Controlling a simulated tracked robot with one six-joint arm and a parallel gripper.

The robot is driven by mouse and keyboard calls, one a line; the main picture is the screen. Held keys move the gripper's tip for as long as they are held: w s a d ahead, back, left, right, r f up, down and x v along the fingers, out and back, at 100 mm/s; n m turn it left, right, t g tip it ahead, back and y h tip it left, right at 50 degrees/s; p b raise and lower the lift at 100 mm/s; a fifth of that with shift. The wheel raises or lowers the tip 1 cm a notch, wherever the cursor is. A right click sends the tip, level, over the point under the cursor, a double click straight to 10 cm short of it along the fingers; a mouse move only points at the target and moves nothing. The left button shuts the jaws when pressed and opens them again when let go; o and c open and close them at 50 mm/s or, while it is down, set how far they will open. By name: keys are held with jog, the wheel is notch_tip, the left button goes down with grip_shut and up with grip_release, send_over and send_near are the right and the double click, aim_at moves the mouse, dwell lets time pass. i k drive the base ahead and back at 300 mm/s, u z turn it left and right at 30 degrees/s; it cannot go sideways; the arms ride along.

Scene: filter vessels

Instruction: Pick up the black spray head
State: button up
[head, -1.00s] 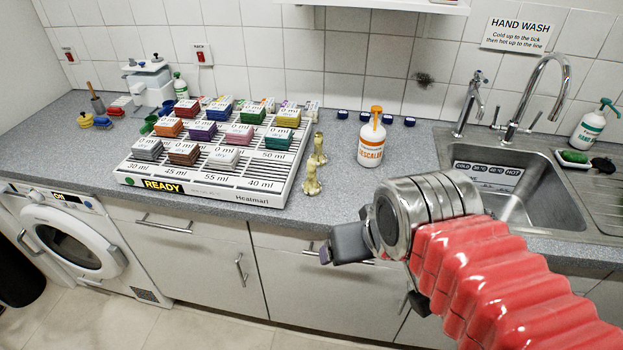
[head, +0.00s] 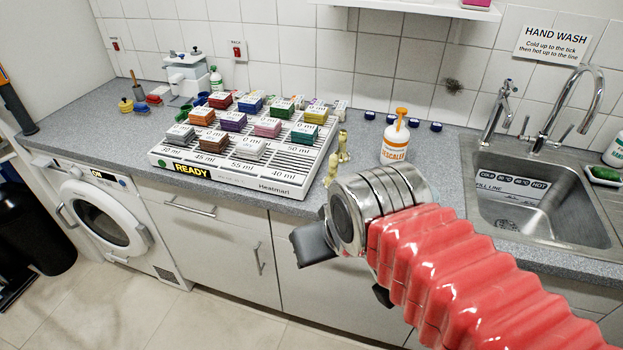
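I cannot make out a black spray head in the head view. My gripper (head: 315,244) is in front of the counter's front edge, at the end of my red-sleeved arm.
A white rack (head: 225,188) with several coloured blocks stands on the grey counter (head: 80,133). Yellowish fittings (head: 343,147) stand by its right end, and blue caps (head: 391,119) lie near the wall. A sink (head: 535,195) is at right. A washing machine (head: 105,222) and black bin (head: 32,228) are at left.

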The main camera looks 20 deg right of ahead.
aim_at(333, 161)
jog(key=u, duration=1.35)
jog(key=k, duration=0.7)
jog(key=z, duration=0.55)
jog(key=i, duration=1)
